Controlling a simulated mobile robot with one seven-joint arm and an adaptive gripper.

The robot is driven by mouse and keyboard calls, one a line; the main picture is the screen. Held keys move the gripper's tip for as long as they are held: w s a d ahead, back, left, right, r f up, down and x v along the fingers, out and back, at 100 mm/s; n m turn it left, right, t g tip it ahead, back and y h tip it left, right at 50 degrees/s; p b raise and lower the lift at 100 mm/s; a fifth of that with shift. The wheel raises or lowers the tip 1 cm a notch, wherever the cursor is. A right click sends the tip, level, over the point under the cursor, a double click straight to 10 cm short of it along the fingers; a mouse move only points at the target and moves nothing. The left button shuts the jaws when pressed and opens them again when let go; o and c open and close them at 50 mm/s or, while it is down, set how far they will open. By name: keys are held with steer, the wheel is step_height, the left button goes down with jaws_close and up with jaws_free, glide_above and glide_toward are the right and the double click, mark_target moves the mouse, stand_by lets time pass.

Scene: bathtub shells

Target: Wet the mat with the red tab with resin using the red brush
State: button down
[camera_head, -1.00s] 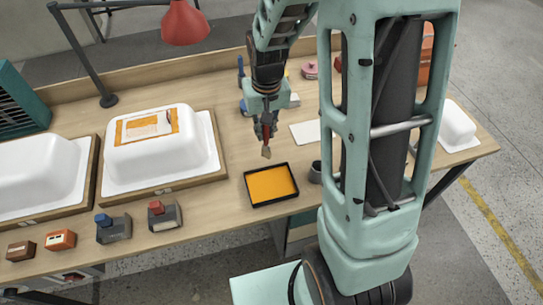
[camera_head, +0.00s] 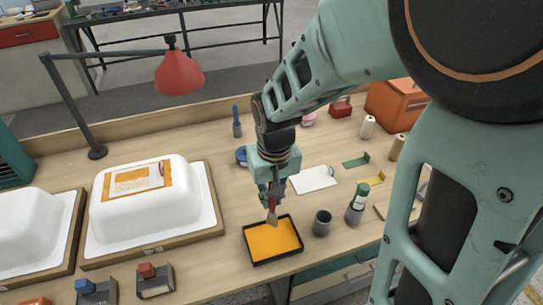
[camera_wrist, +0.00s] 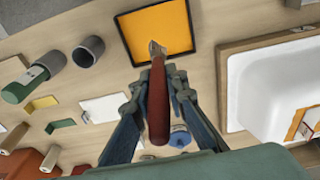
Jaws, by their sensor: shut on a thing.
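My gripper (camera_head: 270,197) is shut on the red brush (camera_wrist: 158,100). The brush points down, bristles lowest. In the head view its bristles (camera_head: 272,218) overlap the far edge of a black tray (camera_head: 298,247) holding orange resin. In the wrist view the bristles overlap the tray's near edge (camera_wrist: 165,62). I cannot tell whether they touch the resin. A pale mat (camera_head: 132,183) with an orange surround lies on top of a white tub shell (camera_head: 110,215) at left. A small dark reddish mark shows at its right end; I cannot tell whether it is the tab.
A grey cup (camera_head: 322,222) and a green-topped bottle (camera_head: 358,203) stand right of the tray. A white sheet (camera_head: 313,179) lies behind it. Blue-topped (camera_head: 85,285) and red-topped (camera_head: 147,270) blocks sit at the front left. A red lamp (camera_head: 180,75) hangs over the back.

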mark_target(272, 217)
steer(key=shift+f+b, duration=3.15)
steer(key=shift+f, duration=1.05)
step_height(272, 217, up, 7)
steer(key=p, duration=0.5)
steer(key=shift+f, duration=0.1)
